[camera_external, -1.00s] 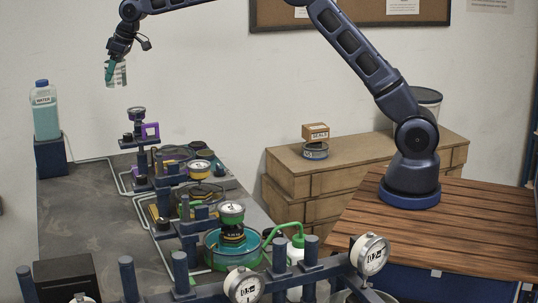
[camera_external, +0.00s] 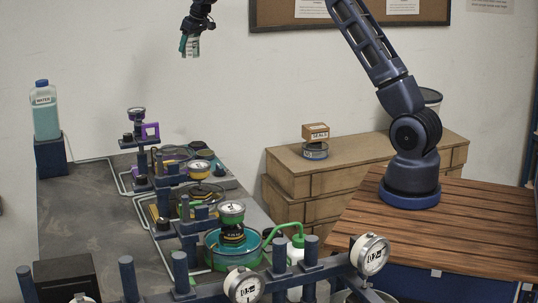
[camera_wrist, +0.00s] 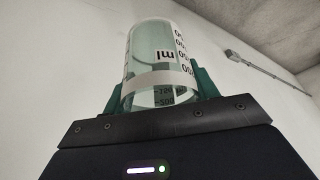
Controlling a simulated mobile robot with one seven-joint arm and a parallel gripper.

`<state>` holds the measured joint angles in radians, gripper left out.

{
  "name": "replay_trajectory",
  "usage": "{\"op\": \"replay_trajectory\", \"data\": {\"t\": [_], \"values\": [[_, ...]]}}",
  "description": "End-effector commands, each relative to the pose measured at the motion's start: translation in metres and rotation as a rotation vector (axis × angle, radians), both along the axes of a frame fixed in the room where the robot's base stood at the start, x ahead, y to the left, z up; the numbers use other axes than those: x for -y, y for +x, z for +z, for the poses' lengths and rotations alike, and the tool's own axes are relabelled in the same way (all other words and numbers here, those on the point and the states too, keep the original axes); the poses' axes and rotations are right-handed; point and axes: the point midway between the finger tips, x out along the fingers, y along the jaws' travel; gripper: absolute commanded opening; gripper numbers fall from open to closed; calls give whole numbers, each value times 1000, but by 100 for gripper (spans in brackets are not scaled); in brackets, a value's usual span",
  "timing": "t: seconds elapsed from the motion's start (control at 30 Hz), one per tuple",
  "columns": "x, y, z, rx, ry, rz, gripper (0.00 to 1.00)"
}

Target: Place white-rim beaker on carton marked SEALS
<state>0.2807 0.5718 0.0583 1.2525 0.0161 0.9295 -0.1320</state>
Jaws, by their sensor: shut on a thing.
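My gripper (camera_external: 190,45) is high in the air in front of the wall, above the back of the grey bench. It is shut on a clear beaker (camera_wrist: 155,50) with printed graduations and a pale band. The beaker also shows small below the wrist in the external view (camera_external: 193,47). In the wrist view the green fingers stand on either side of it. The carton marked SEALS (camera_external: 316,131) is a small brown box on top of a round tin (camera_external: 315,151) on the wooden drawer unit. It is to the right of and well below my gripper.
The grey bench (camera_external: 90,215) carries pipes, posts and gauges, including a teal round vessel (camera_external: 232,250) and a green-tubed wash bottle (camera_external: 295,248). A water bottle (camera_external: 45,112) stands at the left. The drawer unit top (camera_external: 365,150) is largely clear around the tin.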

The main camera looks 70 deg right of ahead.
Motion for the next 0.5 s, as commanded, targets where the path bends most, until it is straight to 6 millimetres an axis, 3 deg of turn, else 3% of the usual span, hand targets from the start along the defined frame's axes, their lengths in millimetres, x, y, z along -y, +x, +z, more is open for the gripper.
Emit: {"op": "replay_trajectory", "data": {"t": [0.03,0.1,0.5], "values": [[24,-8,0,0,0,-28,36],[53,-18,0,0,0,-62,36],[211,-97,0,1,-1,-259,36]]}}
